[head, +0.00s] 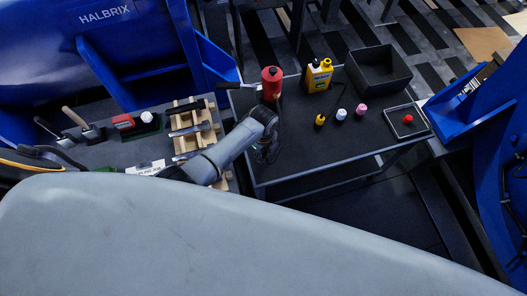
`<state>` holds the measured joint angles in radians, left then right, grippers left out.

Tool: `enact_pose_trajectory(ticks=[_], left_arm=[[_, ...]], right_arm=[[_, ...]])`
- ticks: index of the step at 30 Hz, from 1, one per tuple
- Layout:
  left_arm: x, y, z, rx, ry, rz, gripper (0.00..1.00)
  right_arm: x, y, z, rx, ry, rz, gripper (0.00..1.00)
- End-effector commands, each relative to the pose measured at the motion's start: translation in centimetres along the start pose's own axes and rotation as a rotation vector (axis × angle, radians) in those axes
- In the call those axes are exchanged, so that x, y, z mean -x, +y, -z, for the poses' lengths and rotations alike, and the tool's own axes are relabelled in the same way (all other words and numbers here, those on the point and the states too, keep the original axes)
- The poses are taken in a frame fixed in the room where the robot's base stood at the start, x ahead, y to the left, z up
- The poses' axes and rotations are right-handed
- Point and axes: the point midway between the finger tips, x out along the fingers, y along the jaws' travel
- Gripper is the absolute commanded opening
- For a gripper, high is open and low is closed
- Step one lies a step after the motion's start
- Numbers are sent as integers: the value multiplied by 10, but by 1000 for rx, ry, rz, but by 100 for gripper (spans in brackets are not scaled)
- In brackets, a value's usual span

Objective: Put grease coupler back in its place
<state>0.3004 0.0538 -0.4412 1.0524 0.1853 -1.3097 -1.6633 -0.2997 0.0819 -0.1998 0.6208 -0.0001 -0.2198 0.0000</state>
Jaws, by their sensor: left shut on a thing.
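My left gripper (266,153) points down at the left edge of the dark table (300,155). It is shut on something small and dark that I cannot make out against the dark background. I cannot pick out the grease coupler for certain. A red canister (271,84) with a dark handle stands just behind the gripper, at the table's back left. My right gripper is not in view.
On the table are a yellow bottle (319,76), yellow (320,120), white (341,114) and pink (361,110) small items, a black bin (372,80) and a shallow tray (399,131) with a red item. A wooden rack (181,105) and tools stand left. The table's front middle is clear.

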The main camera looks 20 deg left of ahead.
Motion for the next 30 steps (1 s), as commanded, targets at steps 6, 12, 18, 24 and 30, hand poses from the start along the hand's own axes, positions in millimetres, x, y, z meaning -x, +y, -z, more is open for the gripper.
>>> enact_pose_trajectory(ticks=[6,12,18,24,30], left_arm=[[-11,0,0,0,-1,1,0],[-10,0,0,0,0,1,0],[-10,0,0,0,0,1,0],[-9,0,0,-1,-1,0,0],[-10,0,0,0,0,0,0]], right_arm=[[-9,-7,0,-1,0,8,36],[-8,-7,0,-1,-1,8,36],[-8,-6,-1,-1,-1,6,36],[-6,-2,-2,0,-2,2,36],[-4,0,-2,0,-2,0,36]])
